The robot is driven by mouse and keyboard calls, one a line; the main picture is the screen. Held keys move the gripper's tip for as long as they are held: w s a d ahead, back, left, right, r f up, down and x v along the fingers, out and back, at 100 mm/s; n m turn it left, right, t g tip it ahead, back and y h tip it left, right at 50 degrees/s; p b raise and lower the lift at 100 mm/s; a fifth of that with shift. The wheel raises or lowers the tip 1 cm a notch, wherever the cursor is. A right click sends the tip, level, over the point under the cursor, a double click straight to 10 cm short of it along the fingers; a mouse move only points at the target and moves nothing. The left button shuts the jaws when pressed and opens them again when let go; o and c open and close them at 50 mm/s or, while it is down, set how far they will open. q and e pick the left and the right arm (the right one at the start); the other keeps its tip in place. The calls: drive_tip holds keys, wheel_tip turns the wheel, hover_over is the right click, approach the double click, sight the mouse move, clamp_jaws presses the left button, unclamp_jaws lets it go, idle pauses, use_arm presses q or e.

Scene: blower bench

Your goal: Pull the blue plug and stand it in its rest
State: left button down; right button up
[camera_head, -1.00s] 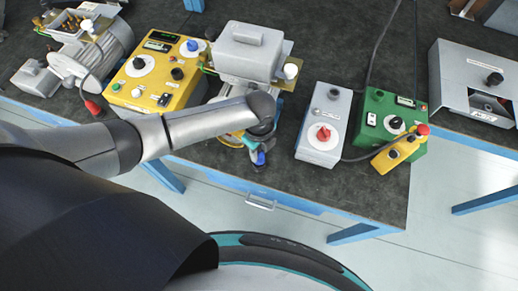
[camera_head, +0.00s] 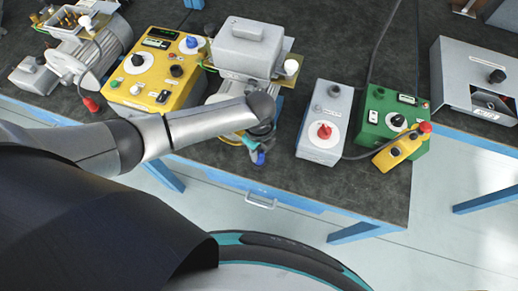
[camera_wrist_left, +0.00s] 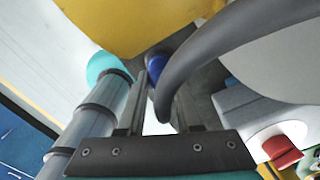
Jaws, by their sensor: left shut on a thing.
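My left gripper (camera_head: 260,148) is over the bench's front edge, in front of the grey-topped motor unit (camera_head: 247,52). It is shut on the blue plug (camera_head: 261,158), a small blue piece showing below the wrist. In the left wrist view the blue plug (camera_wrist_left: 155,66) shows beyond the tips of the two dark fingers. A thick dark cable curves across close to the fingers. The arm covers part of the motor unit's front. I cannot make out the plug's rest. My right gripper is not in view.
A yellow control box (camera_head: 153,70) stands left of the motor unit, with another motor (camera_head: 85,60) beyond it. To the right are a grey box with a red knob (camera_head: 323,130), a green box (camera_head: 384,118) and a yellow pendant (camera_head: 396,152). The bench's front right (camera_head: 370,195) is bare.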

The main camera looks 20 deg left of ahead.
use_arm(q)
drive_tip(key=shift+f, duration=0.3)
drive_tip(key=c, duration=0.5)
unclamp_jaws()
drive_tip(key=shift+r, duration=0.1)
wheel_tip(320, 180, up, 15)
drive_tip(key=p, duration=0.2)
drive_tip(key=shift+p, duration=0.35)
